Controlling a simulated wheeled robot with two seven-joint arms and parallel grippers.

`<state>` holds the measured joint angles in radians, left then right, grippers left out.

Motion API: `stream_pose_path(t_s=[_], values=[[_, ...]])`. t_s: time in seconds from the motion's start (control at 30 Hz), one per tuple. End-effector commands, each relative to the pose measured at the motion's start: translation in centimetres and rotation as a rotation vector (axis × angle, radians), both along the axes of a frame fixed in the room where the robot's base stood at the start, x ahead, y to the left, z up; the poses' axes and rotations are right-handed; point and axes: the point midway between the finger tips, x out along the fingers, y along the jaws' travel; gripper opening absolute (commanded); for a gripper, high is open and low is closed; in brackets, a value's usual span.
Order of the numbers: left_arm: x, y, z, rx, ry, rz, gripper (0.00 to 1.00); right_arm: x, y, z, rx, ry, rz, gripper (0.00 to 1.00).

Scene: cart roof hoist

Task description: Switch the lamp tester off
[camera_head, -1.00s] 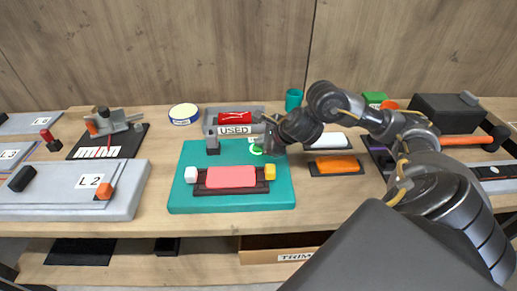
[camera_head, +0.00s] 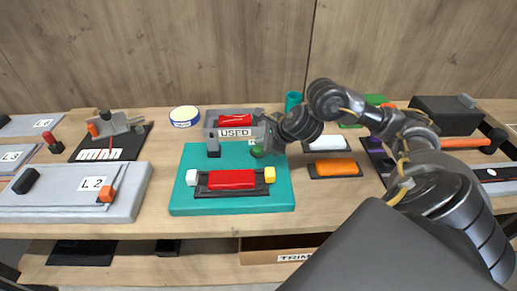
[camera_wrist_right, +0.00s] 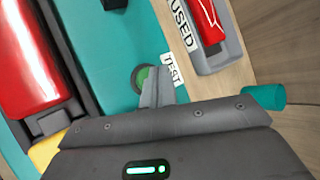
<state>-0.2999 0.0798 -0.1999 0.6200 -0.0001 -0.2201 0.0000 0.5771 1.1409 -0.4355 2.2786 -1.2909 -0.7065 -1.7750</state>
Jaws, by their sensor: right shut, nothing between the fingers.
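The lamp tester is a teal board (camera_head: 190,205) on the bench. A red lamp (camera_head: 231,180) lies in its dark holder between a white block (camera_head: 193,177) and a yellow block (camera_head: 270,174); it looks plain deep red, not glowing. The round green button (camera_head: 257,152) at the board's back right looks dark green; it also shows in the wrist view (camera_wrist_right: 142,77), beside a TEST label (camera_wrist_right: 172,70). My right gripper (camera_head: 266,146) is shut and empty, its fingertips (camera_wrist_right: 158,72) over the button's edge; whether they touch it I cannot tell. My left gripper is out of view.
A grey USED bin (camera_head: 210,129) holding a red lamp stands behind the board. A teal cup (camera_head: 292,101) stands behind my right wrist. White (camera_head: 326,143) and orange (camera_head: 338,168) pieces lie to the right. The L2 plate (camera_head: 60,205) lies left.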

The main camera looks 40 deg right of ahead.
Motion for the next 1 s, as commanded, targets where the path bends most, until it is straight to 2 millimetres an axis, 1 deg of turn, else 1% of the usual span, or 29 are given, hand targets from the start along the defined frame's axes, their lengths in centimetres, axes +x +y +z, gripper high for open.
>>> stream_pose_path(t_s=[0.17, 0.6, 0.7, 1.0], values=[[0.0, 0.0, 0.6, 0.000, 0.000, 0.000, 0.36, 0.0, 0.0, 0.6, 0.000, -0.001, -0.001, 0.00], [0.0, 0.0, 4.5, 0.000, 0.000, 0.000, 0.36, 0.0, 0.0, 5.3, -0.001, -0.001, 0.000, 0.00], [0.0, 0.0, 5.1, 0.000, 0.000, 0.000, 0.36, 0.0, 0.0, 6.0, 0.000, 0.000, 0.000, 0.00], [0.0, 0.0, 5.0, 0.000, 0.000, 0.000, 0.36, 0.0, 0.0, 6.0, 0.000, 0.000, 0.000, 0.00]])
